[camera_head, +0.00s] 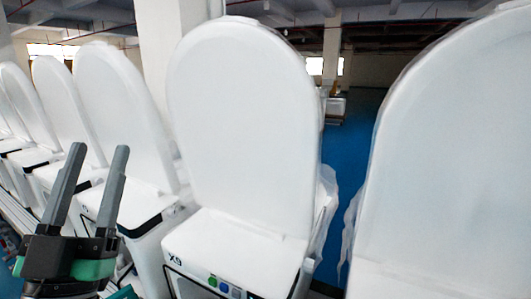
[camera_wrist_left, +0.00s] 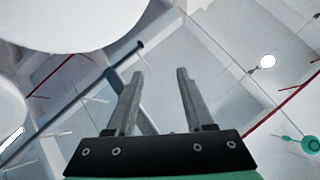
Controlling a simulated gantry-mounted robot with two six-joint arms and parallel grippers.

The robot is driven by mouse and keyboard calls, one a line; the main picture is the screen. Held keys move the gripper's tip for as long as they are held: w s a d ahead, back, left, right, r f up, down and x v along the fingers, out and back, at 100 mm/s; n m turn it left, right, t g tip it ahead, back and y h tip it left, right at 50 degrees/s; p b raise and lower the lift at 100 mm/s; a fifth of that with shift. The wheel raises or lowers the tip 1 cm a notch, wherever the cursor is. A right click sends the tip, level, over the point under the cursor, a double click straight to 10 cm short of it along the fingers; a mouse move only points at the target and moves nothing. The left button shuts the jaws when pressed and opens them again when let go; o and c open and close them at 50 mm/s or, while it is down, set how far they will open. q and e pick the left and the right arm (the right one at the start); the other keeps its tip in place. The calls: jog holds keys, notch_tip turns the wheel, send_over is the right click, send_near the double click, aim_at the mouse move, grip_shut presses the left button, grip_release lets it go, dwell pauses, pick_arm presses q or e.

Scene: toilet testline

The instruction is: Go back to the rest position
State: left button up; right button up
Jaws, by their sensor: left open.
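My left gripper (camera_head: 99,166) is at the lower left of the head view, in front of the row of white toilets. Its two grey fingers point up and stand apart, with nothing between them. The left wrist view also shows the open fingers (camera_wrist_left: 158,85), with the ceiling behind them. My right gripper is in neither view.
A white toilet (camera_head: 244,120) with its lid up stands in the middle, with coloured buttons (camera_head: 224,286) low on its front. Another toilet (camera_head: 455,160) fills the right side. Several more toilets (camera_head: 125,115) line up at left. Blue floor (camera_head: 350,150) shows between the middle and right toilets.

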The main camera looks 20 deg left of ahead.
pick_arm(q)
jog(key=s+d+r+m+t+h+p, duration=0.15)
jog(key=s+d+r+h+p, duration=0.35)
jog(key=d+r+h, duration=0.55)
notch_tip(320, 180, up, 35)
jog(key=p, duration=3.5)
notch_tip(320, 180, down, 59)
jog(key=b, duration=5.9)
jog(key=shift+w+a+y, duration=0.15)
jog(key=shift+w+y, duration=0.05)
jog(key=shift+y, duration=0.25)
jog(key=shift+m+g, duration=0.25)
